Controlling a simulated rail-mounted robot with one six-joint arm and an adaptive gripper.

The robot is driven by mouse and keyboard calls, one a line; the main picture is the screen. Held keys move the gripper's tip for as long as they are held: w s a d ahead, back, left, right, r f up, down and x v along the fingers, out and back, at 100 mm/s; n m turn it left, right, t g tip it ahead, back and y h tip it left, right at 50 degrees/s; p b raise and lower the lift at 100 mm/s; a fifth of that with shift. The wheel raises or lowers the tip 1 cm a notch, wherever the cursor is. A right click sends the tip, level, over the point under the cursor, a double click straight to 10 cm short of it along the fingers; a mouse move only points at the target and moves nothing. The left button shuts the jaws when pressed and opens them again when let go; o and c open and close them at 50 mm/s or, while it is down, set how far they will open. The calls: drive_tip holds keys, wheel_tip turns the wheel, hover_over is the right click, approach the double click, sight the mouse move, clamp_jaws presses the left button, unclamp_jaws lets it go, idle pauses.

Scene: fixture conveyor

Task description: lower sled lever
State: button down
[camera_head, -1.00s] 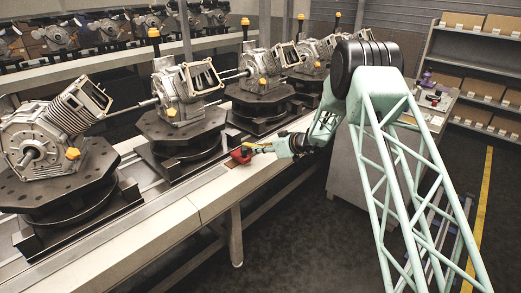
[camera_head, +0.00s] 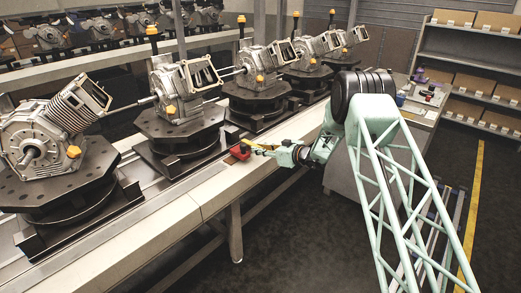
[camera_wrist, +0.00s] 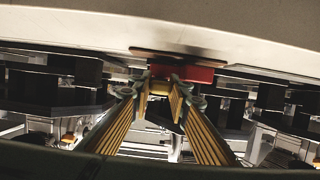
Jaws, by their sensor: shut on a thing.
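The sled lever shows as a small red block (camera_head: 240,152) at the front edge of the conveyor rail, beside the sled under the middle engine. My gripper (camera_head: 262,149) reaches it from the right, low over the rail edge. In the wrist view the red part (camera_wrist: 192,74) lies just beyond the fingertips, under a dark plate. My gripper's fingers (camera_wrist: 163,91) converge on a small yellow piece at the red part, and the jaws are shut on it. The fingertips hide much of the lever, so its exact angle cannot be told.
Several engines (camera_head: 180,92) stand on round dark turntables along the conveyor (camera_head: 185,213). A second line of engines runs behind. A grey cabinet (camera_head: 345,175) stands right of the conveyor, with shelves (camera_head: 480,70) of boxes behind it. The floor in front is clear.

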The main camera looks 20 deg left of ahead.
drive_tip(key=c, duration=2.4)
unclamp_jaws()
drive_tip(key=shift+r, duration=0.15)
